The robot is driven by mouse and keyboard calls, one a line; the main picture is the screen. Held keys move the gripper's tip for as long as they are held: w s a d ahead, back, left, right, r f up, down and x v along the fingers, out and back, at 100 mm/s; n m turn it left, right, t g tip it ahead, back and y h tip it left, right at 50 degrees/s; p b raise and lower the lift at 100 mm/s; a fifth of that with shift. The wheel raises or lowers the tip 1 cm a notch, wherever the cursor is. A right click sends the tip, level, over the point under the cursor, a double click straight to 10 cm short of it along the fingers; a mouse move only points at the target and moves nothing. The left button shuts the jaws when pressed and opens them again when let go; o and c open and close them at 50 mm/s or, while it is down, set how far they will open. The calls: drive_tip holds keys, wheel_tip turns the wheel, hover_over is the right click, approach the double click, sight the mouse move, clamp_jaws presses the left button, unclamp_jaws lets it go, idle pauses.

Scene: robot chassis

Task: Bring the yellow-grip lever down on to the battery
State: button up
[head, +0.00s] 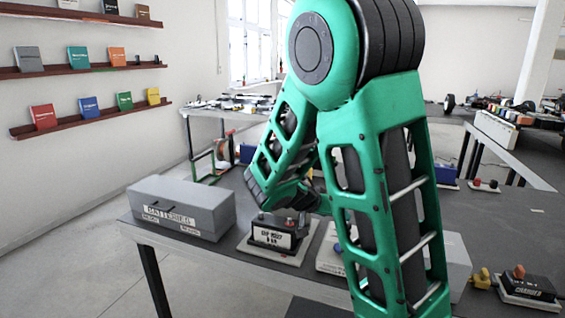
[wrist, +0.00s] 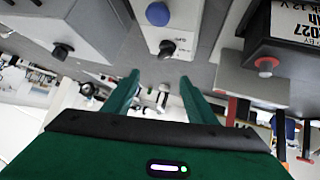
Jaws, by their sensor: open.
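A dark battery with a white label (head: 272,238) stands on a pale base plate in the head view, left of my arm. A black battery with printed text (wrist: 292,45) and a red-capped terminal shows upside down at the upper right of the wrist view; I cannot tell if it is the same one. My gripper (wrist: 160,82) is open, with nothing visible between its green fingers. In the head view, my arm covers much of the area right of the battery. I cannot make out the yellow-grip lever for certain. A small yellow piece (head: 481,278) lies at the lower right.
A grey batteries box (head: 185,208) stands left of the battery on the dark table (head: 150,236). In the wrist view, a pale panel carries a blue knob (wrist: 158,13) and a black knob (wrist: 167,47).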

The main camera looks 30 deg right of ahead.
drive_tip(key=w+a+r+n+t+h, duration=0.2)
drive_tip(key=w+a+r+t+h, duration=0.2)
drive_tip(key=w+a+r+t, duration=0.7)
drive_tip(key=w+d+g, duration=0.1)
drive_tip(key=w+d, duration=0.1)
drive_tip(key=w, duration=0.1)
drive_tip(key=w+d, duration=0.3)
drive_tip(key=w+d+g, duration=0.1)
drive_tip(key=w+d, duration=0.1)
drive_tip(key=w, duration=0.2)
drive_tip(key=shift+w+d+g, duration=0.1)
drive_tip(key=shift+d+g, duration=0.1)
drive_tip(key=shift+g, duration=0.1)
drive_tip(key=shift+a, duration=0.1)
clamp_jaws()
